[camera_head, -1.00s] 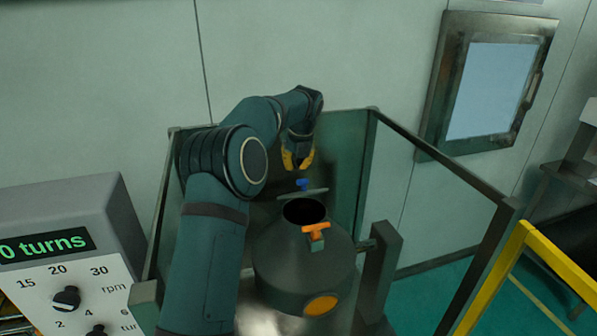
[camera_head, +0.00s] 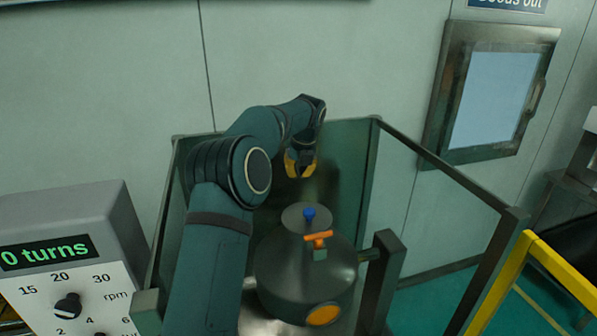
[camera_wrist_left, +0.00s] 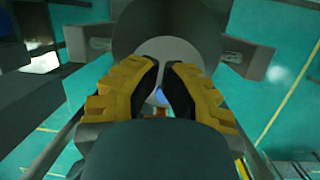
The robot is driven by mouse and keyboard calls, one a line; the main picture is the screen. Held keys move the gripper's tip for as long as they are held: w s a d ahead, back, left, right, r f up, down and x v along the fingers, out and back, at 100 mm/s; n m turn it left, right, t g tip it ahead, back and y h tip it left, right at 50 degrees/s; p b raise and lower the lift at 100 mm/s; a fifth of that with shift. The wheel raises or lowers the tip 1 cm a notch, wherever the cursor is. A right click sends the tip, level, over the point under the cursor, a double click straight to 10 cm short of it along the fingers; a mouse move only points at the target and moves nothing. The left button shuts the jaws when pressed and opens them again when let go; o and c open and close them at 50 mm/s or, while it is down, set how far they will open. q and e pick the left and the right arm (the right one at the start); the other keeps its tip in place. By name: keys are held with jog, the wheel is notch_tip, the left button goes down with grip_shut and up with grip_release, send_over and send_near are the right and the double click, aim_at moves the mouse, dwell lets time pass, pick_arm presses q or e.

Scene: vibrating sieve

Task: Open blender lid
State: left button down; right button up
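The blender is a dark grey metal vessel (camera_head: 280,275) standing inside a frame, with an orange disc on its front. Its round grey lid (camera_head: 293,222) lies flat over the top opening, so the opening is hidden. A blue knob (camera_head: 309,213) stands on the lid. An orange latch handle (camera_head: 318,236) sits at the lid's front edge. My left gripper (camera_head: 300,171) is above and behind the lid, apart from the knob. In the left wrist view its yellow fingers (camera_wrist_left: 161,68) are parted with nothing held, and the lid (camera_wrist_left: 166,48) and blue knob (camera_wrist_left: 159,95) show beyond. My right gripper is not seen.
A control box (camera_head: 75,240) reading "0 turns" stands at the left. Upright panels and posts (camera_head: 440,165) surround the blender. A yellow rail (camera_head: 500,275) is at the lower right. A wall hatch (camera_head: 490,95) is at the upper right.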

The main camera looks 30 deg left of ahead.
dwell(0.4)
pick_arm(q)
jog(key=v, duration=1.2)
